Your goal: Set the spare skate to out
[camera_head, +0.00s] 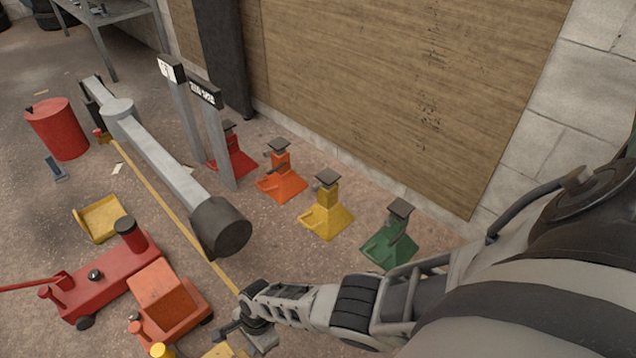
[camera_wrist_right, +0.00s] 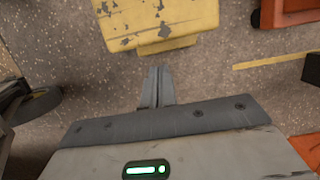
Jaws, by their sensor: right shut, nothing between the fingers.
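My right gripper (camera_head: 240,340) is low over the floor at the bottom of the head view. In the right wrist view its fingers (camera_wrist_right: 157,82) are together and empty. A worn yellow plate (camera_wrist_right: 165,15) with chipped paint lies just beyond the fingertips, apart from them. A yellow piece (camera_head: 218,352) is partly cut off beside the gripper in the head view. Another yellow skate-like piece (camera_head: 100,218) lies at the left. An orange block-like unit (camera_head: 165,300) stands by the red jack. I cannot tell which one is the spare skate. My left gripper is not in view.
A red trolley jack (camera_head: 105,280) is at lower left. A grey beam (camera_head: 165,160) with a dark round end crosses the middle. Red, orange (camera_head: 282,180), yellow (camera_head: 327,215) and green (camera_head: 390,240) stands line the wooden wall. A red drum (camera_head: 58,128) stands far left.

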